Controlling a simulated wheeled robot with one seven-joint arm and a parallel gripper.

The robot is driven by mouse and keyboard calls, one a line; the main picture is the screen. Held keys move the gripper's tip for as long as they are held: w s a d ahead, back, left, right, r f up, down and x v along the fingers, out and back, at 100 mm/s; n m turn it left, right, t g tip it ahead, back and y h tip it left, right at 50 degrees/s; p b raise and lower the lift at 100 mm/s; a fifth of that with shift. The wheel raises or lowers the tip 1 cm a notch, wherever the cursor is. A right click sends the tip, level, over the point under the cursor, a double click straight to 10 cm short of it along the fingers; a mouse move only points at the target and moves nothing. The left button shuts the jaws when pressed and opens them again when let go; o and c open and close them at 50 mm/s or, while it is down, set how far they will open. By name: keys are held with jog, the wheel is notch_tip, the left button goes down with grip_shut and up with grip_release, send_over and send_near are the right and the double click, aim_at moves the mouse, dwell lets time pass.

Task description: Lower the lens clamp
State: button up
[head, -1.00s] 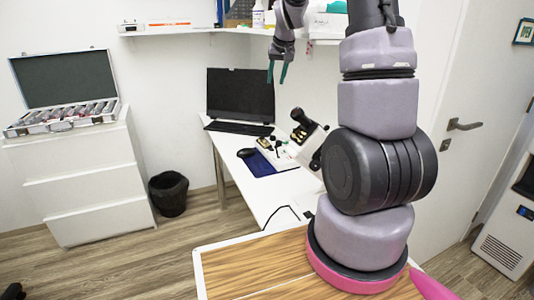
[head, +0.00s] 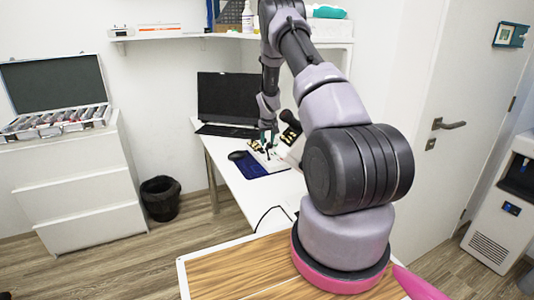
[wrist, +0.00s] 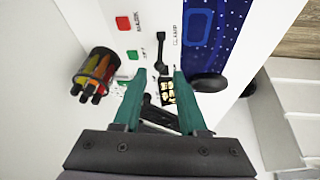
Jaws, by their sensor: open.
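A white device panel (wrist: 105,12) lies under my gripper in the wrist view; the white device (head: 270,160) also shows on the desk in the head view. A black lever (wrist: 160,48), which looks like the lens clamp, stands on the panel beside small dark lettering too blurred to read surely. My gripper (wrist: 160,73) is open, its two green fingers apart. The lever shows ahead of the gap between the fingertips; I cannot tell whether they touch it. A small gold-coloured part (wrist: 167,92) shows between the fingers. In the head view my gripper (head: 268,135) is small, above the device.
A red button (wrist: 123,23) and a green button (wrist: 132,55) are left of the lever. A black cup of coloured items (wrist: 97,72) stands at left. A blue starry mat (wrist: 214,30) and a black mouse (wrist: 210,83) are at right. A monitor (head: 228,97) stands behind.

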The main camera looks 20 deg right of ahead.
aim_at(267, 150)
jog(key=x, duration=0.8)
jog(key=shift+w+f, duration=0.1)
jog(key=shift+f, duration=0.1)
grip_shut()
